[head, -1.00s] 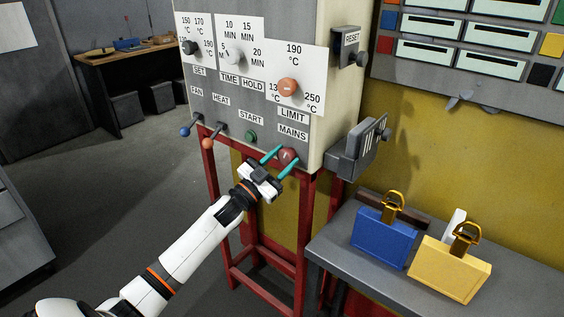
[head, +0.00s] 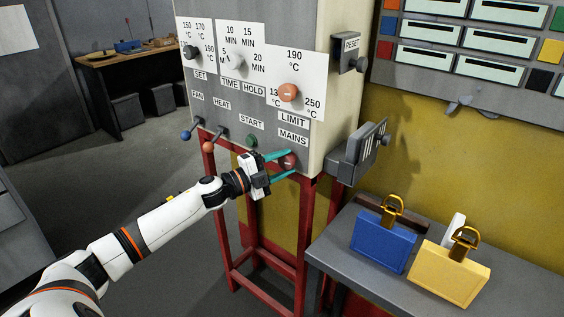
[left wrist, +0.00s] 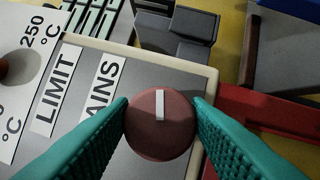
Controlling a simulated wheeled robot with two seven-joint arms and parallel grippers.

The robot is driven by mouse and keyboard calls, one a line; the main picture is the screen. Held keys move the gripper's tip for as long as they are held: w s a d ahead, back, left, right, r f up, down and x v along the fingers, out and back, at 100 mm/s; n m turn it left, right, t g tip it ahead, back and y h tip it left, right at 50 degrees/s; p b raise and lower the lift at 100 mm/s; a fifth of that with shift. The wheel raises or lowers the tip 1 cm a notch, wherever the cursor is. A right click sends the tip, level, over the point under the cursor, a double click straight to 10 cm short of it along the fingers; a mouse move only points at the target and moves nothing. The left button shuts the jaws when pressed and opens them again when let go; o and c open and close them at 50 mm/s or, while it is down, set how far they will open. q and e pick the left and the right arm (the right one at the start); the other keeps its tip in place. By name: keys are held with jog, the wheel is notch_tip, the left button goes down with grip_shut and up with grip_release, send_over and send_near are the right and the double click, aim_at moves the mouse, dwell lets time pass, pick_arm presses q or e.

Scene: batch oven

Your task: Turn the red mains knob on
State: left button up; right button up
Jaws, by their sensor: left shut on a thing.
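The red mains knob (head: 288,162) is on the lower right of the oven's grey control panel, under the MAINS label (head: 293,136). My left gripper (head: 283,163) has its teal fingers on either side of the knob and is shut on it. In the left wrist view the knob (left wrist: 160,122) sits between both fingertips. Its white pointer mark (left wrist: 160,104) points toward the top of that picture. My right gripper is in neither view.
The fan lever (head: 186,134), the heat lever (head: 209,146) and the green start button (head: 251,141) are left of the knob. The orange limit knob (head: 288,92) is above. A grey table (head: 330,250) with blue (head: 383,240) and yellow (head: 450,270) padlock-like blocks stands right.

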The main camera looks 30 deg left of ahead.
pick_arm(q)
jog(key=shift+m+g+p, duration=0.5)
jog(key=shift+m, duration=0.8)
jog(key=shift+f+m, duration=0.1)
jog(key=shift+m, duration=0.2)
jog(key=o, duration=0.9)
jog(key=shift+o, duration=0.2)
jog(key=shift+s, duration=0.1)
jog(key=shift+s+a+f+b, duration=0.15)
jog(key=shift+s+a+b, duration=0.15)
jog(key=shift+s, duration=0.15)
jog(key=b+v, duration=0.2)
jog(key=v, duration=0.8)
jog(key=shift+s+r+b, duration=0.3)
jog(key=shift+s+r, duration=0.05)
jog(key=shift+s, duration=0.05)
